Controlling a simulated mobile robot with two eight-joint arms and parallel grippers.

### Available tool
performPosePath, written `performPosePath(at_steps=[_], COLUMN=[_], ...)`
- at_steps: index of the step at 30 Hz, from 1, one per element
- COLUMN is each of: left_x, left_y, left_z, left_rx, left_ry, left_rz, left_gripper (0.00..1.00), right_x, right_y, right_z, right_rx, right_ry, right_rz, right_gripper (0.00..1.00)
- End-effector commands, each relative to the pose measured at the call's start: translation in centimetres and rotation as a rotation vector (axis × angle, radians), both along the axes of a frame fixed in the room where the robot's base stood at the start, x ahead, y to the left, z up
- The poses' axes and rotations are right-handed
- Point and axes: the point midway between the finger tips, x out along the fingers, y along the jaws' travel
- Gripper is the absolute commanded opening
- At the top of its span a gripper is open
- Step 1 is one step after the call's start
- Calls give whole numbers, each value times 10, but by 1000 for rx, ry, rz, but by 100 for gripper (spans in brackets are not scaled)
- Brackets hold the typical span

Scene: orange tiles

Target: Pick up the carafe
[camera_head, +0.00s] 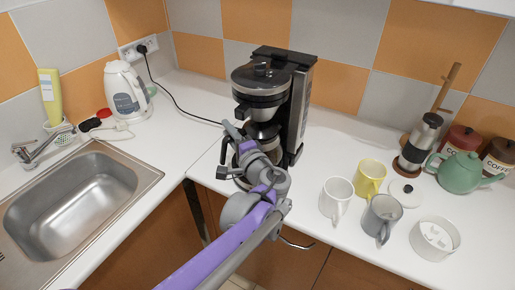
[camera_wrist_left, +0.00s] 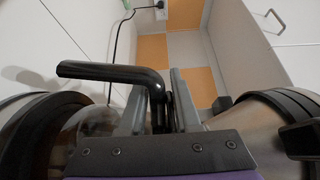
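The coffee machine (camera_head: 297,95) stands against the tiled back wall in the head view. The carafe (camera_head: 266,131) is in it, below the filter holder, and my left arm hides much of it. In the left wrist view the carafe (camera_wrist_left: 88,128) is at the left with its black handle (camera_wrist_left: 105,72). The fingers of my left gripper (camera_wrist_left: 160,95) lie on either side of the handle's bent end. Whether they press on it is unclear. In the head view my left gripper (camera_head: 238,133) is at the machine's front. My right gripper is not in view.
A sink (camera_head: 75,205) and a white kettle (camera_head: 126,92) are to the left. A black cord runs from the wall socket (camera_head: 140,48) towards the machine. A white mug (camera_head: 336,197), yellow mug (camera_head: 368,178), grey mug (camera_head: 381,214), white bowl (camera_head: 434,239) and green teapot (camera_head: 462,172) stand right.

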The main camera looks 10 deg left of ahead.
Motion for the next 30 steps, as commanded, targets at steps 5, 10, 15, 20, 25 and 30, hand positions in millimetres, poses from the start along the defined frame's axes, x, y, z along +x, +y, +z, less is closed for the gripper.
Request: performPosePath(at_steps=[5, 10, 15, 20, 25, 30], left_x=[0, 0, 0, 0, 0, 0], left_y=[0, 0, 0, 0, 0, 1], left_z=[1, 1, 1, 1, 2, 2], left_rx=[1, 2, 3, 3, 4, 4], left_ry=[0, -1, -2, -1, -2, -2], left_rz=[0, 1, 1, 1, 2, 2], left_gripper=[0, 0, 0, 0, 0, 0], right_x=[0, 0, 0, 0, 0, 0], right_y=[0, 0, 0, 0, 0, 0], right_z=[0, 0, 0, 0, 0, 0], right_rx=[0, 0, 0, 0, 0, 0], right_ry=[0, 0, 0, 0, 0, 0], right_rz=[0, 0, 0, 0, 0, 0], right_gripper=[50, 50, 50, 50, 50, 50])
